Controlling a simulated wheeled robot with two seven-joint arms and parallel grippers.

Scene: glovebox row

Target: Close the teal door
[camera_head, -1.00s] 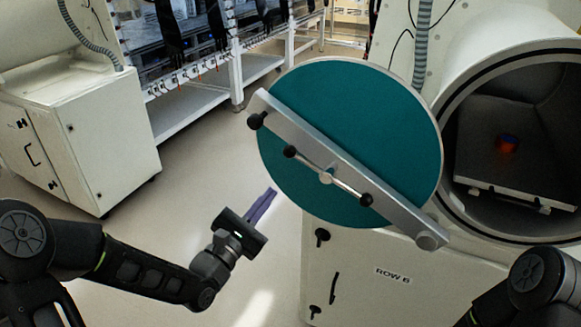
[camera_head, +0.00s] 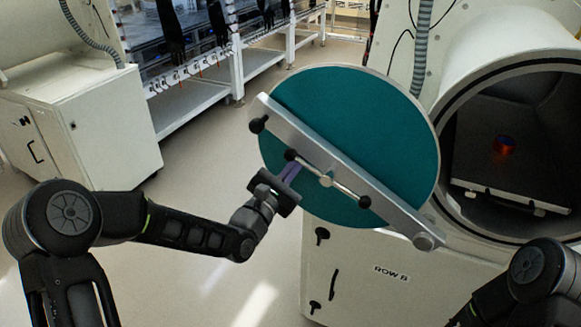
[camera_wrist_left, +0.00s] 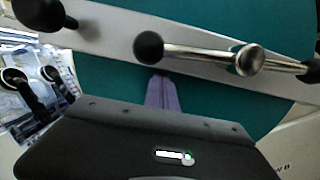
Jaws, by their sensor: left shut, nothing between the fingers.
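The round teal door (camera_head: 355,110) stands open in the head view, to the left of the round chamber opening (camera_head: 510,150). A grey metal bar (camera_head: 385,205) crosses its face diagonally, with a chrome handle (camera_head: 327,181) with black knobs at its middle. My left gripper (camera_head: 292,172) is shut and empty, with its purple fingers at the lower left of the door's face by the handle's left knob. In the left wrist view the fingertips (camera_wrist_left: 161,82) are just below that knob (camera_wrist_left: 149,47); I cannot tell whether they touch. The right gripper is out of view.
A white cabinet (camera_head: 85,130) stands at the left and a white bench (camera_head: 190,108) behind. The floor (camera_head: 200,220) left of the door is clear.

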